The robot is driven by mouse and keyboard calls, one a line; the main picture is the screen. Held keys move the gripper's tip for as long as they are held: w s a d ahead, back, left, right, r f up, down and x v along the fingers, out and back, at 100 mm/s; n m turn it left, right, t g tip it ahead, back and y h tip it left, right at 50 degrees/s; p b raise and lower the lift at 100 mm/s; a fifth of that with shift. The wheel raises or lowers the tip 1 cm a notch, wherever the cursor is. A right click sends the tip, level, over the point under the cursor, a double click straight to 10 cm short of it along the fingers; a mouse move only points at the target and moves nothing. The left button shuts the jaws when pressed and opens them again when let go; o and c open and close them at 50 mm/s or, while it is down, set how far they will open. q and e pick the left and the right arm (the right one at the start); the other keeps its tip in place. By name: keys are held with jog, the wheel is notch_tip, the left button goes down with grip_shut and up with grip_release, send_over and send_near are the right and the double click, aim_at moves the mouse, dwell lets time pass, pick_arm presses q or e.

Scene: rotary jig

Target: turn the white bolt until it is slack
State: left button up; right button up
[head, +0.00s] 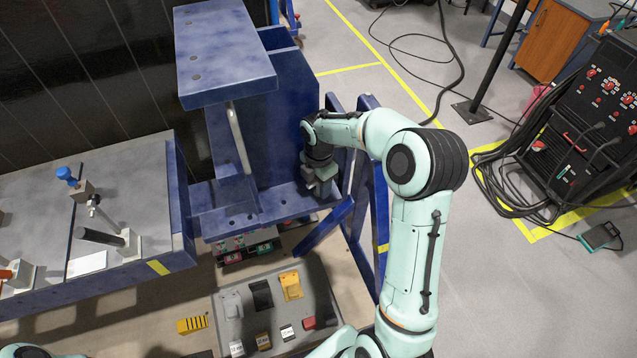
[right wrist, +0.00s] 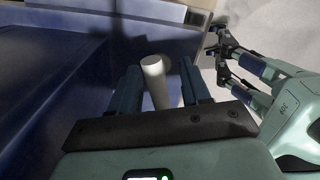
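The white bolt (right wrist: 155,82) shows in the right wrist view as a pale, round-ended shaft between the two blue fingers of my right gripper (right wrist: 160,88). A narrow dark gap shows on its right side, and the fingers look apart around it, not clamped. In the head view my right gripper (head: 320,182) points down at the blue jig (head: 285,120), by the right end of its lower ledge. The bolt is hidden there behind the gripper and arm. My left gripper does not show.
A long pale rod (head: 238,135) slants down the jig front. Left is a bench (head: 130,200) with clamps. Below is a grey tray (head: 262,345) with small blocks, and a yellow block (head: 192,325) beside it.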

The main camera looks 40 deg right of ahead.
jog(key=shift+o, duration=0.8)
